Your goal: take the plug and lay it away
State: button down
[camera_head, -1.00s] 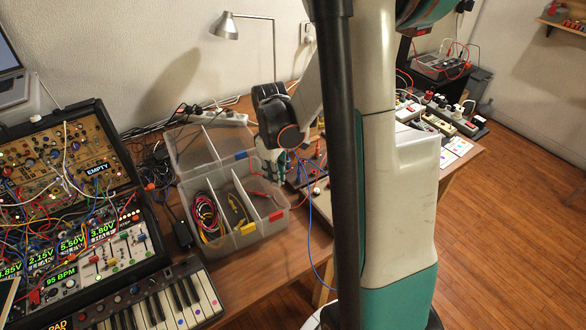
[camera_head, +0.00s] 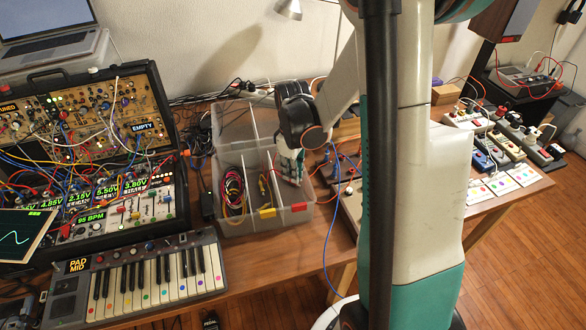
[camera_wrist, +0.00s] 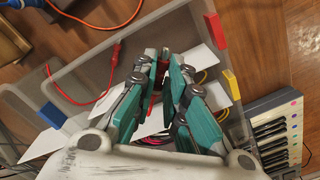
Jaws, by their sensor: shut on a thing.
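My gripper (camera_wrist: 156,72) is shut on a small red plug (camera_wrist: 161,68), mostly hidden between the teal fingers. In the head view my gripper (camera_head: 290,170) hangs over the right part of a clear divided bin (camera_head: 238,226); the plug cannot be made out there. In the wrist view, the bin (camera_wrist: 90,68) has white dividers and red (camera_wrist: 193,28), yellow (camera_wrist: 231,86) and blue (camera_wrist: 52,115) tabs. A loose red lead (camera_wrist: 92,100) with a red end lies in the compartment beside my fingers. I cannot tell whether the held plug touches the bin floor.
Coiled leads (camera_head: 233,190) and a yellow lead (camera_head: 265,185) lie in other compartments. A keyboard (camera_head: 150,283) and a patched synth case (camera_head: 90,150) stand to the left. A blue cable (camera_head: 331,235) hangs right of the bin. Power strips (camera_head: 490,150) stand farther right.

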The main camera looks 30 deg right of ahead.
jog(key=shift+f, duration=0.65)
jog(key=c, duration=1.6)
grip_release()
jog(key=shift+o, duration=0.2)
notch_tip(320, 180, up, 12)
